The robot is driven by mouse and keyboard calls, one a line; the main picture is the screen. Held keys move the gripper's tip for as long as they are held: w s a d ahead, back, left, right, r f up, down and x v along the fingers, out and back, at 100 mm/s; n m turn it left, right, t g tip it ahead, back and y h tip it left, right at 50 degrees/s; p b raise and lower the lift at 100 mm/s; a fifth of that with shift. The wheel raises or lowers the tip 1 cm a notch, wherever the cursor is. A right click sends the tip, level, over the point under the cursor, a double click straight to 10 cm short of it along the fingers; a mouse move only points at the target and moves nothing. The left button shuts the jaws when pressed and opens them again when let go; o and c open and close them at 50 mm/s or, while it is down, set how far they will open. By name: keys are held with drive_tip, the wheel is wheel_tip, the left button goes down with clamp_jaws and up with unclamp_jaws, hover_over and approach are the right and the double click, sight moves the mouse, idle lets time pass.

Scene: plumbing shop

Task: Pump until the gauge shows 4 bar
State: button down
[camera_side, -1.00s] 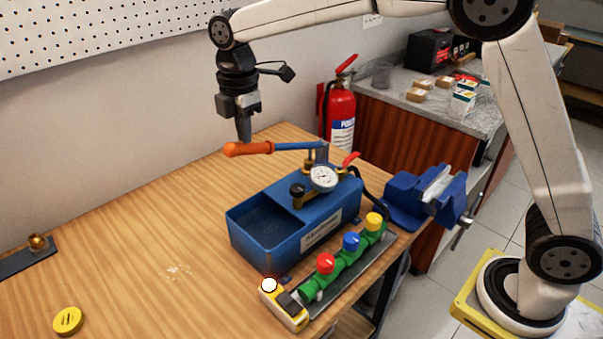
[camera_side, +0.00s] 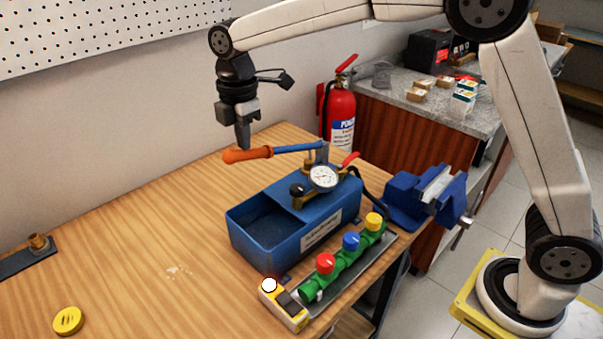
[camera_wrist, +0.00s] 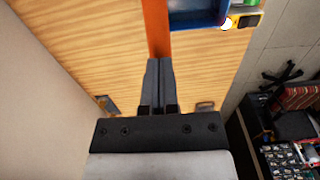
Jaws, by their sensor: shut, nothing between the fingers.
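The blue test pump (camera_side: 262,232) stands on the wooden bench, its open tank facing left. Its lever has a blue rod and an orange handle (camera_side: 247,155), sloping slightly down to the left. The round white gauge (camera_side: 323,178) sits on top of the pump; its reading is too small to tell. My gripper (camera_side: 243,146) is shut and empty, pointing down with its fingertips at the top of the orange handle. In the wrist view the shut fingers (camera_wrist: 159,66) reach over the near end of the orange handle (camera_wrist: 156,22).
A green manifold with red (camera_side: 326,263), blue and yellow knobs lies in front of the pump. A yellow device (camera_side: 284,305) sits beside it. A blue vise (camera_side: 428,196) and a fire extinguisher (camera_side: 339,115) stand right and behind. The bench's left side is mostly clear.

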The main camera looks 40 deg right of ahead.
drive_tip(key=shift+a+f, duration=0.75)
drive_tip(key=shift+f, duration=4.1)
drive_tip(key=r, duration=0.4)
drive_tip(key=d+r, duration=0.1)
drive_tip(key=r, duration=0.3)
drive_tip(key=d+r, duration=0.1)
drive_tip(key=r, duration=0.3)
drive_tip(key=shift+r, duration=0.4)
drive_tip(key=shift+f, duration=0.1)
drive_tip(key=shift+a+f, duration=1)
drive_tip(key=shift+f, duration=5.3)
drive_tip(key=r, duration=0.4)
drive_tip(key=d+r, duration=0.1)
drive_tip(key=r, duration=0.3)
drive_tip(key=d+r, duration=0.1)
drive_tip(key=r, duration=0.3)
drive_tip(key=shift+r, duration=0.4)
drive_tip(key=shift+r, duration=2.5)
